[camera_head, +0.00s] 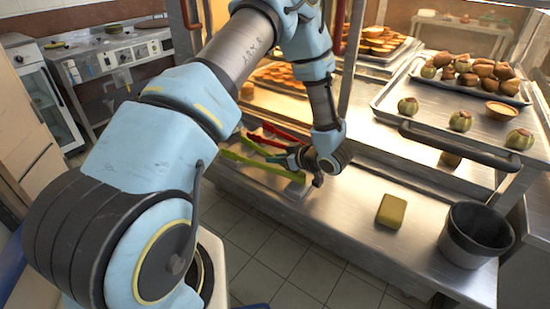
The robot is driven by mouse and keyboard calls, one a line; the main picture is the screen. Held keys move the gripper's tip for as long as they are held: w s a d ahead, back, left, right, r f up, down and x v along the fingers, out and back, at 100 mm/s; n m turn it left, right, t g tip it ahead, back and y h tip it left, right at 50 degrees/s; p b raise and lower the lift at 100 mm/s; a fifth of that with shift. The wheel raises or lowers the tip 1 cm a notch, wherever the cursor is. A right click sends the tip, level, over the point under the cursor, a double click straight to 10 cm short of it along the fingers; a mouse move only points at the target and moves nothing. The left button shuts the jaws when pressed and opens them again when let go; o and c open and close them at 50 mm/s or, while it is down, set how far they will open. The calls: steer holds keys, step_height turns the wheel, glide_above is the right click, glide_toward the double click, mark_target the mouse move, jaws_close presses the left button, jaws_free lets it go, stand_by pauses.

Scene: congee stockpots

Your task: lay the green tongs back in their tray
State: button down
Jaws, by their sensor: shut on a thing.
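The green tongs (262,165) show as long bright green arms left of my gripper, low over the front left of the steel cart shelf. My gripper (305,164) points down and left at their right end and is shut on them; the fingertips are small and partly hidden by my wrist. A shallow metal tray (290,189) lies beneath, its outline partly covered by the tongs and my arm. Red tongs (287,134) lie just behind the green ones. I cannot tell whether the green tongs touch the tray.
A yellow-green sponge (391,210) and a dark round pot (475,234) stand on the shelf to the right, with bare steel between my gripper and the sponge.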

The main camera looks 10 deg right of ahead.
steer(key=c, duration=0.9)
jaws_free()
steer(key=shift+o, duration=0.2)
step_height(320, 180, up, 10)
steer(key=shift+w, duration=0.1)
steer(key=w+a+r+m+h+p, duration=0.2)
steer(key=w+r+m+h+p, duration=0.25)
steer(key=r+h, duration=0.4)
steer(key=s+a+r+m+g+p, duration=0.2)
steer(key=s+a+r+g, duration=0.2)
steer(key=s+a, duration=0.5)
steer(key=s+a+r+m+g+y+p, duration=0.1)
steer(key=s+a+r+g, duration=0.3)
steer(key=s+a, duration=0.4)
steer(key=shift+s+a+r+m+p, duration=0.2)
steer(key=shift+s+a+m+p, duration=0.2)
steer(key=shift+s+p, duration=0.35)
